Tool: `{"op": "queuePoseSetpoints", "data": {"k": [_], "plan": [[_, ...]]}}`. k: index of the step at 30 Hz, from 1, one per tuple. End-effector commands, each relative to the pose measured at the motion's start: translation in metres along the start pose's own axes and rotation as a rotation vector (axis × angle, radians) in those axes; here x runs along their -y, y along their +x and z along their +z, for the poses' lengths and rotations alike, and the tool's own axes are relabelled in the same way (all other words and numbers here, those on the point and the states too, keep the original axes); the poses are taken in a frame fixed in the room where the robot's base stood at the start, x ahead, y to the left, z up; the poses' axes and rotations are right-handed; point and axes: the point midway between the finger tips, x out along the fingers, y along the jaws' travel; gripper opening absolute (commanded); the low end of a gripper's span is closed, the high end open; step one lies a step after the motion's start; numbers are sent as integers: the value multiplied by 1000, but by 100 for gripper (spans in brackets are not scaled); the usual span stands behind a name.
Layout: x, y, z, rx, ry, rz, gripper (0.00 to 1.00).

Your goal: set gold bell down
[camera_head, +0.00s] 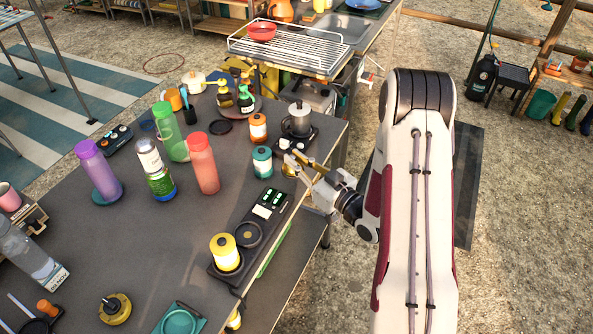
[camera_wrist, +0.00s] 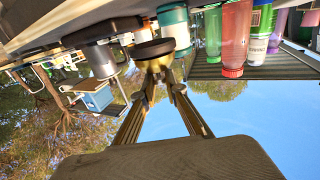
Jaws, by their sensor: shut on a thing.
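The gold bell (camera_head: 289,170) is small and sits at the right edge of the dark table (camera_head: 210,262), partly hidden by my gripper's fingers. My gripper (camera_head: 300,168) reaches in from the right and is shut on it. In the wrist view, which is upside down, the gold bell (camera_wrist: 155,64) is between my fingertips (camera_wrist: 160,76). A dark round disc (camera_wrist: 153,48) shows right at the bell; I cannot tell whether it is part of it. Whether the bell touches the table is unclear.
Several bottles stand further left.

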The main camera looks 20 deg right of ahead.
Motion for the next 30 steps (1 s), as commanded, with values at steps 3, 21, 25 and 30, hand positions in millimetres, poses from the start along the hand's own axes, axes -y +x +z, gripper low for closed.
{"op": "queuePoseSetpoints", "data": {"k": [3, 21, 25, 30], "plan": [[0, 0, -1, -1, -1, 0, 0], [0, 0, 33, 0, 0, 0, 0], [0, 0, 39, -1, -1, 0, 0], [0, 0, 41, -1, -1, 0, 0]]}}
